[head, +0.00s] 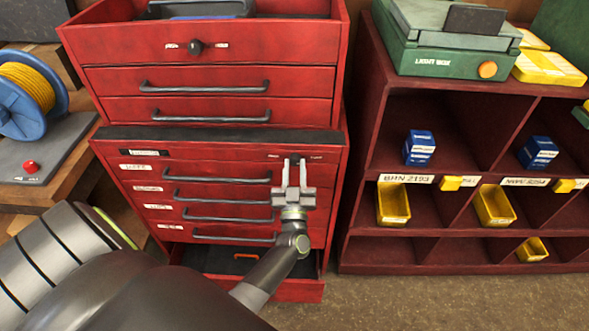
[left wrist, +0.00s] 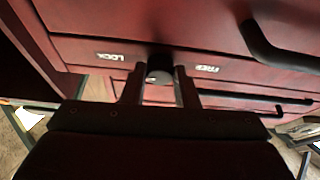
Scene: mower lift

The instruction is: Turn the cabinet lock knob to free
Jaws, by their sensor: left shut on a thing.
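The lock knob (head: 295,157) is a small dark round knob at the upper right of the red lower cabinet (head: 335,160), with a white label on each side. My left gripper (head: 294,168) comes up from below and is shut on it. In the left wrist view the knob (left wrist: 160,71) sits between the two fingers of my left gripper (left wrist: 159,84). There the labels LOCK (left wrist: 110,57) and FREE (left wrist: 204,68) appear upside down on either side. I cannot tell which label the knob points to. My right gripper is not in view.
Drawers with black bar handles (head: 222,178) lie left of my gripper. The bottom drawer (head: 215,257) stands open, with an orange-handled item inside. An upper red chest has its own dark knob (head: 196,46). A dark red shelf (head: 362,180) with yellow bins stands right.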

